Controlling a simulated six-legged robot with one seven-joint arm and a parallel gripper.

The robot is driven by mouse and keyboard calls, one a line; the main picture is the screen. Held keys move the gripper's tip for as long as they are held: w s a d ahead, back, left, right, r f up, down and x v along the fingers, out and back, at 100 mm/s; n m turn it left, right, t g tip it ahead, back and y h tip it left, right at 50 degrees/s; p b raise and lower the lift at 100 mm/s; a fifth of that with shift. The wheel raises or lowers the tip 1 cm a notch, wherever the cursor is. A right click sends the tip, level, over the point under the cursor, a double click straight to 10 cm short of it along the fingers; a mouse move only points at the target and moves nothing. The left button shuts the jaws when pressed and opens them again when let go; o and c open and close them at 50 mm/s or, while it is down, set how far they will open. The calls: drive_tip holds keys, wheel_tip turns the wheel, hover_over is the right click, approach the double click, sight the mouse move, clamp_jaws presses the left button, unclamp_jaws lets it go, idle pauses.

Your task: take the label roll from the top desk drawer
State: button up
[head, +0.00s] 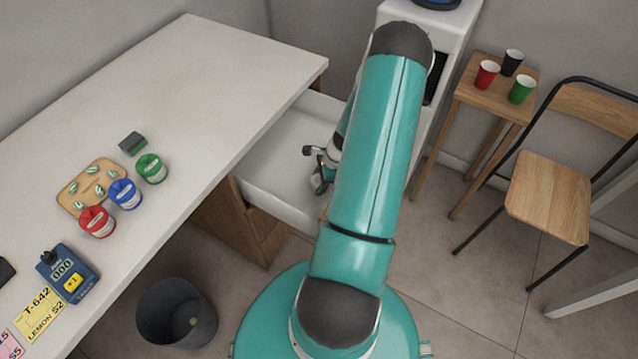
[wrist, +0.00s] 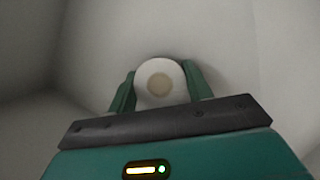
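The top desk drawer (head: 275,160) is pulled out from under the white desk top, and its inside is pale. The label roll (wrist: 160,83) is white with a tan round core, and shows in the wrist view between my gripper's two green fingers. My gripper (head: 319,180) is over the drawer in the head view, partly hidden by my arm. In the wrist view my gripper (wrist: 160,84) has one finger on each side of the roll, with almost no gap. I cannot tell whether the fingers press on it. The roll appears low, near the drawer's pale floor.
The desk top (head: 200,85) holds red, blue and green tins, a wooden tray (head: 72,208) and a blue labelling device (head: 68,273). A dark bin (head: 176,313) stands on the floor. A stool (head: 497,87) with cups and a chair (head: 548,197) stand at right.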

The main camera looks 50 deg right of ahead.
drive_tip(key=shift+c, duration=1)
